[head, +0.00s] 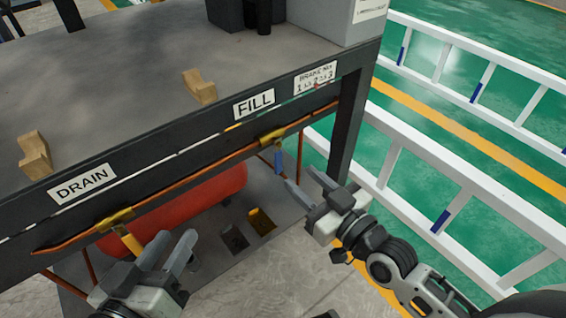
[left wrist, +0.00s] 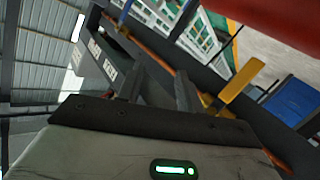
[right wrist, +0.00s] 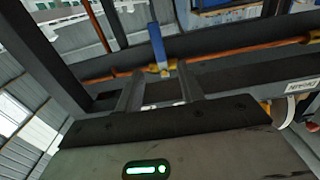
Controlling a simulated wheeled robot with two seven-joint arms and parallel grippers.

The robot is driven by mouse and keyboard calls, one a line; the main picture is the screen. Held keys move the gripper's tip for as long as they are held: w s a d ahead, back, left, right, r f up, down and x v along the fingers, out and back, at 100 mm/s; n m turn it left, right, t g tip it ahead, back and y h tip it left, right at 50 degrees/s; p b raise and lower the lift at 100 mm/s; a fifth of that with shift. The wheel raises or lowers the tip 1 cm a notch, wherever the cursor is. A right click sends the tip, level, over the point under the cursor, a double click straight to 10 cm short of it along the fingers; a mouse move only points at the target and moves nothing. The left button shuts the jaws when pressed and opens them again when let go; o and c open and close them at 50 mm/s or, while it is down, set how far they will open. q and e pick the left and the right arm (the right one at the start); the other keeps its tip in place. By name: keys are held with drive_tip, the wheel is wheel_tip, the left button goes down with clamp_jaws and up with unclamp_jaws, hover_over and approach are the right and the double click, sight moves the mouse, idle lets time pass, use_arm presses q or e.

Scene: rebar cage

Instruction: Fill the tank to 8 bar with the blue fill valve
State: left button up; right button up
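The blue fill valve handle (head: 278,161) hangs down from a brass valve body (head: 271,137) on the copper pipe, below the FILL label (head: 254,105). My right gripper (head: 305,184) is open and empty, just right of and below the handle. In the right wrist view the blue handle (right wrist: 159,48) stands beyond the fingertips, lined up with the gap between them. The red tank (head: 190,207) lies under the bench. My left gripper (head: 173,247) is open and empty beside the yellow drain handle (head: 131,243), which also shows in the left wrist view (left wrist: 242,82). No pressure reading is legible.
The bench top (head: 130,75) carries two wooden blocks and dark and grey boxes at the back. A bench leg (head: 348,125) stands right of the fill valve. White ladder-like frames (head: 440,180) lie on the right. Black and yellow pieces (head: 261,222) sit below.

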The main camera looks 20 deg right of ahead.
sight(280, 158)
drive_tip(key=b+x, duration=0.1)
drive_tip(key=x, duration=0.6)
drive_tip(key=shift+f, duration=0.1)
clamp_jaws()
